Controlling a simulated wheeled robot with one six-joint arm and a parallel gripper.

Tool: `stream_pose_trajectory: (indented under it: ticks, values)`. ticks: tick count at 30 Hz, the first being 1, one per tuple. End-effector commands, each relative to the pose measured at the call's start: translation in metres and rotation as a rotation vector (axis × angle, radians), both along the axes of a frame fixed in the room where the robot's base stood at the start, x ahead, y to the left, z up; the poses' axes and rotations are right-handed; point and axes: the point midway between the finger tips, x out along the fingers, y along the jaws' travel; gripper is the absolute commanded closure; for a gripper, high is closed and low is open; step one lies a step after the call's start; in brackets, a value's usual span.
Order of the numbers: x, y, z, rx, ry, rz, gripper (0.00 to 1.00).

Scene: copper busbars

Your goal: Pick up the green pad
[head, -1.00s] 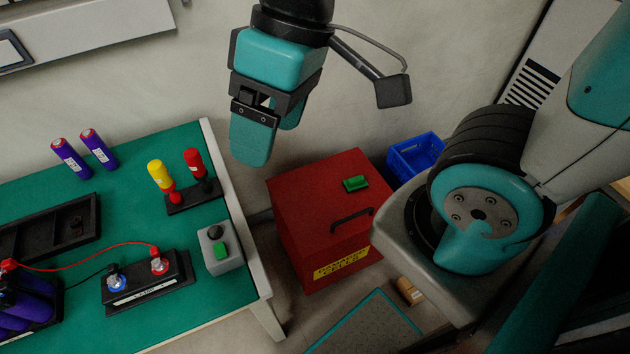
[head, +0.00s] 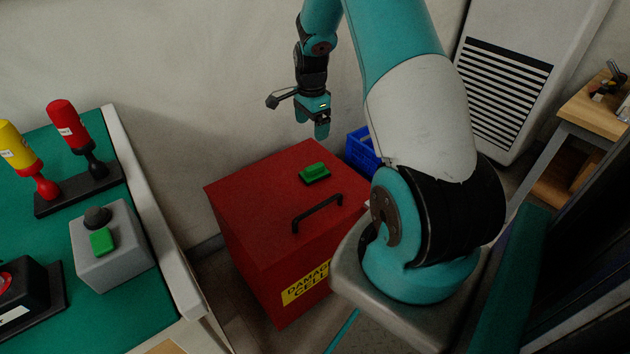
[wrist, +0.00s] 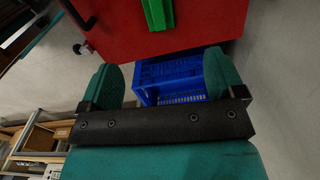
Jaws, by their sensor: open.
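The green pad (head: 314,173) lies on the lid of the red box (head: 240,198), behind the box's black handle. In the wrist view the green pad (wrist: 157,14) shows at the top edge, partly cut off, on the red lid (wrist: 205,20). My gripper (head: 312,125) is open and empty. It hangs above and behind the pad, well apart from it. In the wrist view my gripper's two teal fingers (wrist: 163,75) stand apart with the blue crate seen between them.
A blue crate (head: 362,150) stands on the floor behind the red box. A green-topped table (head: 60,215) at the left holds a grey button box (head: 112,255) and red and yellow bottles. A wooden table (head: 597,105) stands at the far right.

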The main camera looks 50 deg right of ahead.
Motion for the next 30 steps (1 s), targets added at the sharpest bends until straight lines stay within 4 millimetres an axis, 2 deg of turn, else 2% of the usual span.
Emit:
stream_pose_trajectory:
  ticks: [1, 6, 12, 22, 30]
  values:
    - [-0.001, 0.001, -0.013, 0.002, 0.003, 0.0, 0.12]
    - [-0.001, 0.001, -0.053, 0.003, 0.003, 0.003, 0.12]
    - [-0.001, 0.001, -0.092, 0.003, 0.002, 0.006, 0.12]
    - [-0.002, 0.0, -0.115, 0.003, 0.001, 0.007, 0.12]
    - [-0.006, -0.004, -0.155, 0.003, 0.001, 0.007, 0.12]
